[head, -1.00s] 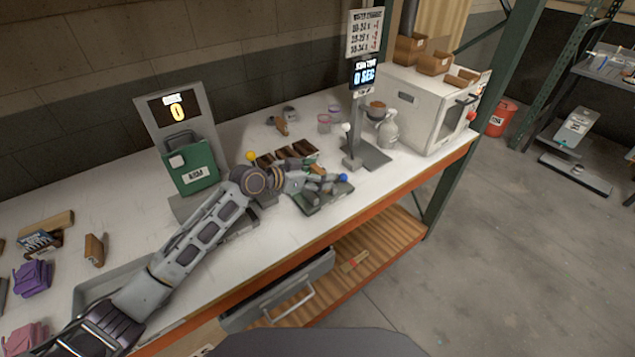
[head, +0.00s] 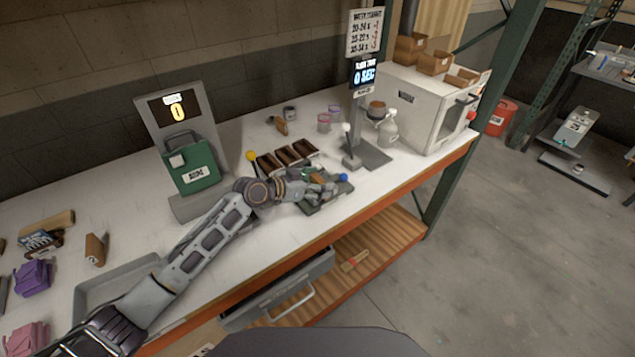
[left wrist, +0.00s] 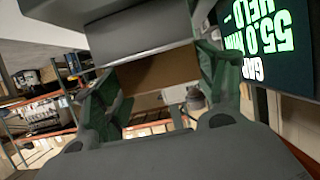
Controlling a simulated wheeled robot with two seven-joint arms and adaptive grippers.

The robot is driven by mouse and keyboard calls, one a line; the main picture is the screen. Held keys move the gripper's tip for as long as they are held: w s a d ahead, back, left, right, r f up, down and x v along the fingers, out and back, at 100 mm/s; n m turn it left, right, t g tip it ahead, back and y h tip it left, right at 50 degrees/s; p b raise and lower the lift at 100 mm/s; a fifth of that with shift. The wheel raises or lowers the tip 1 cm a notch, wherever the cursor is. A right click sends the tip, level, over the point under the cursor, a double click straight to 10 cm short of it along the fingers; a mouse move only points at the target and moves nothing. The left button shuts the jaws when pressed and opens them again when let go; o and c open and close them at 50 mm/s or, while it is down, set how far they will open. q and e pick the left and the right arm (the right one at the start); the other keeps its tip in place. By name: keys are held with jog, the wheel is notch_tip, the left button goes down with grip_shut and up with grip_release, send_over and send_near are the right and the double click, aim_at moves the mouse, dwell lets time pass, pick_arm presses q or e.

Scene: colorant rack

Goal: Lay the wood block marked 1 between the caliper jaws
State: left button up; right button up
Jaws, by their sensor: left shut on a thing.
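My left gripper (head: 322,183) is over the grey caliper device (head: 318,208) near the table's front edge. In the left wrist view its green-padded fingers (left wrist: 160,88) are shut on a brown wood block (left wrist: 155,80). A small brown part of the block (head: 316,176) shows in the head view; its mark is not legible. Grey caliper parts (left wrist: 145,35) are close to the block in the wrist view; I cannot tell whether they touch. The caliper display (left wrist: 262,40) reads a gap of 55.0 mm. My right gripper is not in view.
A dark compartment tray (head: 288,158) is just behind my gripper. A scale-like stand with a green box (head: 192,170) is to the left, a timer post (head: 352,135) to the right. A grey tray (head: 105,290) is under my arm.

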pick_arm(q)
jog(key=shift+f, duration=0.15)
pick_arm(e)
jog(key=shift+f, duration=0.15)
pick_arm(q)
jog(key=o, duration=1)
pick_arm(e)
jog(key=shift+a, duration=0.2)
pick_arm(q)
jog(key=shift+r, duration=0.2)
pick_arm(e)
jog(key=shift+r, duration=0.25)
pick_arm(q)
jog(key=shift+b+v, duration=0.3)
jog(key=shift+v, duration=3.25)
jog(key=v, duration=0.5)
jog(key=shift+f+b, duration=0.1)
jog(key=shift+b, duration=0.2)
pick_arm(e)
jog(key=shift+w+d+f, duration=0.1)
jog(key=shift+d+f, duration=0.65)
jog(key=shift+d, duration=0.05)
